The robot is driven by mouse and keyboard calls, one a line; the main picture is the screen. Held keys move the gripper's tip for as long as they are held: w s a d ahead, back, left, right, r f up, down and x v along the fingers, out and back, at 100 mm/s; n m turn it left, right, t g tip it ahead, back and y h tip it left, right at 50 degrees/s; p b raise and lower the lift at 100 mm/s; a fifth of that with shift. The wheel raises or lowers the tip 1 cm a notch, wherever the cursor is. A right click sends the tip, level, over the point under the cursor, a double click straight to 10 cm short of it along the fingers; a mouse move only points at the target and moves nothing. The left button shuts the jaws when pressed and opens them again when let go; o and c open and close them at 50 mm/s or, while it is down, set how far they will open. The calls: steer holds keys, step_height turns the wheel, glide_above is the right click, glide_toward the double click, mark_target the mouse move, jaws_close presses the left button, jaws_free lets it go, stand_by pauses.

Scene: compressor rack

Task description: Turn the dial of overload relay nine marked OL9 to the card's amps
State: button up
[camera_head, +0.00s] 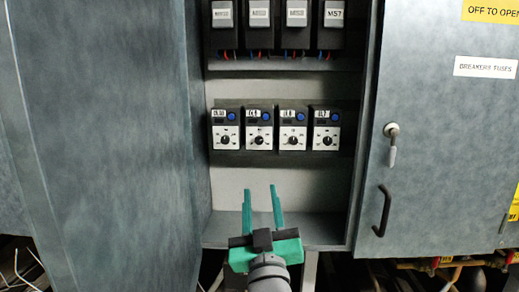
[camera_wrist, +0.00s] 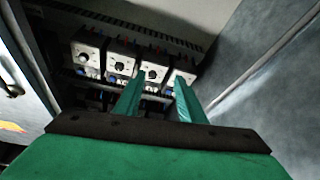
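Several overload relays sit in a row inside the open cabinet. The second from the left in the head view seems to be OL9 (camera_head: 259,129), though its small label is hard to read. It has a pale face with a dark round dial (camera_head: 259,140) and a blue button above. In the wrist view, which looks turned over, this relay (camera_wrist: 153,72) appears third from the left, beyond my fingertips. My gripper (camera_head: 261,187) has two green fingers held apart with nothing between them; it is below the relays and clear of them. No amps card is readable in either view.
The left-hand relay (camera_head: 225,129) and the two on the right (camera_head: 292,129) (camera_head: 326,129) stand close beside it. Dark contactors (camera_head: 260,25) hang above. A cabinet floor ledge (camera_head: 320,229) lies below. The open left door (camera_head: 105,140) and right-hand closed door (camera_head: 445,140) flank the opening.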

steer(key=n, duration=0.2)
glide_toward(259, 141)
steer(key=x, duration=0.7)
steer(key=shift+w, duration=0.2)
jaws_close()
